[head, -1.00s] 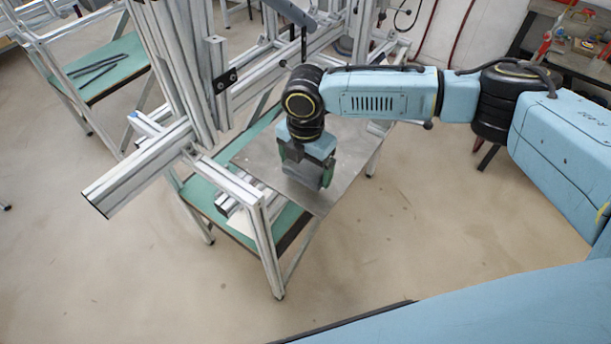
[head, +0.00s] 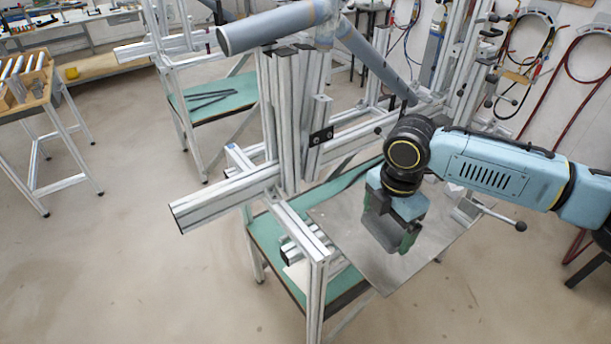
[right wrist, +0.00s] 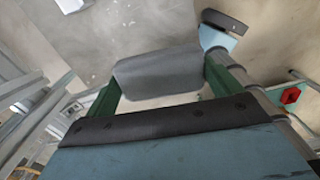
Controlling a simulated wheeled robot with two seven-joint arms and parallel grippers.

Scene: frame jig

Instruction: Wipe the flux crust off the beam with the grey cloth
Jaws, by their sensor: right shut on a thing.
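The grey cloth (right wrist: 160,73) is held between the green fingers of my right gripper (right wrist: 162,85) in the right wrist view. In the head view the right gripper (head: 393,240) points down, above a flat metal plate, and the cloth (head: 378,222) shows as a dark grey patch at its jaws. A thick grey round beam (head: 270,27) lies across the top of the jig, up and left of the gripper and apart from it. I cannot make out the flux crust clearly at this size. My left gripper is not in view.
The aluminium jig posts (head: 285,120) and a projecting rail (head: 225,198) stand left of my right arm. A sloping grey tube (head: 375,58) runs down behind the gripper. The metal plate (head: 350,235) lies over a green-topped table (head: 265,240). Floor at left is open.

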